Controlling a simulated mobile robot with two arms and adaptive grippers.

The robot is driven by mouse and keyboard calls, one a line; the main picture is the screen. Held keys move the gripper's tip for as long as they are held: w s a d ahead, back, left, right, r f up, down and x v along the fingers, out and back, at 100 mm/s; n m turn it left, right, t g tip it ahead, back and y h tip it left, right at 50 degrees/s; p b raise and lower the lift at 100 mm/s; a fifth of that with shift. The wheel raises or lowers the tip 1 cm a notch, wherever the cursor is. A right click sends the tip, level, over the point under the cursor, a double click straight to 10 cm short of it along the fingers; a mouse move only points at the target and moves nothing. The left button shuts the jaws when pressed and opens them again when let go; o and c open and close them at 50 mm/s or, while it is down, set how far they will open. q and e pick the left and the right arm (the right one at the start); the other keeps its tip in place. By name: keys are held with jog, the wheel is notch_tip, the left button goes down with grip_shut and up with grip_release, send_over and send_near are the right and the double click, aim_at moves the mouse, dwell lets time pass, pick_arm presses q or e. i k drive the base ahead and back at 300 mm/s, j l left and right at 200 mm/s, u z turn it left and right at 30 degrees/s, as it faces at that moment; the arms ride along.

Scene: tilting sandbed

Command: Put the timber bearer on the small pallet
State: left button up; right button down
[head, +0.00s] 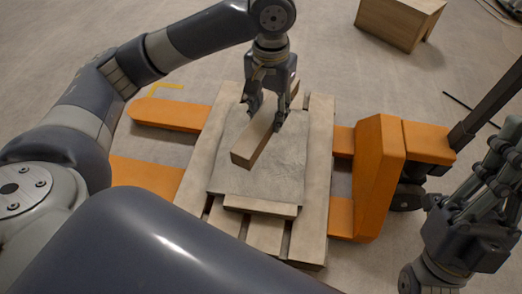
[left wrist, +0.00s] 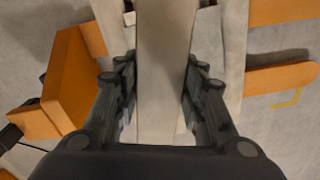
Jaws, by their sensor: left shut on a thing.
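The timber bearer (head: 252,143) is a pale squared wooden length, slanting above the small pallet (head: 317,170). My left gripper (head: 266,116) points down and is shut on the bearer, with a finger on each side of it. In the left wrist view the bearer (left wrist: 165,50) runs lengthwise between the fingers of the left gripper (left wrist: 160,80). The pallet has pale boards and a grey sheet or slab (head: 285,165) on top. Whether the bearer touches the slab is unclear. My right gripper (head: 475,220) is at the right edge; its jaw state is unclear.
The pallet rests over an orange pallet truck (head: 378,180), whose forks show at left. Another short wooden piece (head: 262,207) lies at the slab's near edge. A wooden block (head: 398,22) stands on the floor at the back right.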

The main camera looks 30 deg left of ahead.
aim_at(208, 142)
jog(key=k+j+z, duration=0.2)
jog(key=j, duration=0.25)
jog(key=k+j+z, duration=0.15)
jog(key=j, duration=0.3)
jog(key=k+j+z, duration=0.35)
jog(key=k+j, duration=0.2)
jog(key=j, duration=0.25)
jog(key=j+z, duration=0.4)
jog(key=j, duration=0.8)
jog(key=k, duration=0.05)
